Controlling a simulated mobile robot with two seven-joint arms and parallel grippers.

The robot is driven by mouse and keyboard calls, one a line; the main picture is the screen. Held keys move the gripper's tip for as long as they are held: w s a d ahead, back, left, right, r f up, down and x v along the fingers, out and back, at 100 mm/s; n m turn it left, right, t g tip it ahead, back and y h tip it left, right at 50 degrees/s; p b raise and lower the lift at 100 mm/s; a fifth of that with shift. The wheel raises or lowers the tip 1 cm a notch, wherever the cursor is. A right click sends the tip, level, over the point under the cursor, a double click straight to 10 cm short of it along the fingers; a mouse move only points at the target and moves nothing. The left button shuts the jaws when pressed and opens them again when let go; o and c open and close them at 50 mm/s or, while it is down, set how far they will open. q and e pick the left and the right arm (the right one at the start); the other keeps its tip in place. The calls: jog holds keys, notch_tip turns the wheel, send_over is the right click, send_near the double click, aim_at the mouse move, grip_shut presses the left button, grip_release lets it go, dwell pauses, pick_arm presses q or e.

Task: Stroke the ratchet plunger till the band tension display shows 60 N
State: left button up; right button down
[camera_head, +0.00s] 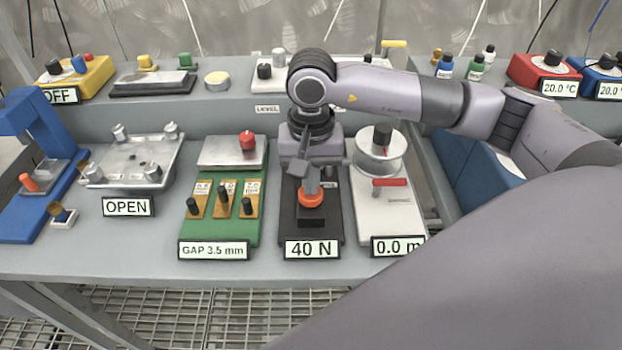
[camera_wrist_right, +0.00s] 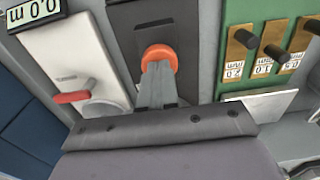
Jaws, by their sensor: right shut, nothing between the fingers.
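The ratchet plunger has an orange knob (camera_head: 311,198) on a black base (camera_head: 289,222), with the band tension display (camera_head: 312,249) at its front reading 40 N. My right gripper (camera_head: 309,188) is shut and points down at the orange knob, its fingertips at or just above it. In the right wrist view the shut fingers (camera_wrist_right: 158,88) end at the orange knob (camera_wrist_right: 159,56); I cannot tell if they touch. The back of the black base is hidden by my right wrist. My left gripper is not in view.
Left stands a green gauge device (camera_head: 225,222) with display GAP 3.5 mm and several black knobs. Right is a white device (camera_head: 392,215) with a red lever (camera_head: 389,182) and display 0.0 m. Farther left is a metal plate device (camera_head: 130,165) with display OPEN.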

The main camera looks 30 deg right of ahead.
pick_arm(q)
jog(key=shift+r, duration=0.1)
pick_arm(e)
jog(key=shift+s+f, duration=0.15)
jog(key=shift+a+r+p, duration=0.1)
jog(key=shift+r+p, duration=0.2)
jog(key=shift+r, duration=0.05)
notch_tip(320, 180, up, 4)
jog(key=shift+f+p, duration=0.25)
jog(key=shift+p, duration=0.65)
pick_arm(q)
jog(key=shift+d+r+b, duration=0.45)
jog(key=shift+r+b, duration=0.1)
pick_arm(e)
notch_tip(320, 180, up, 10)
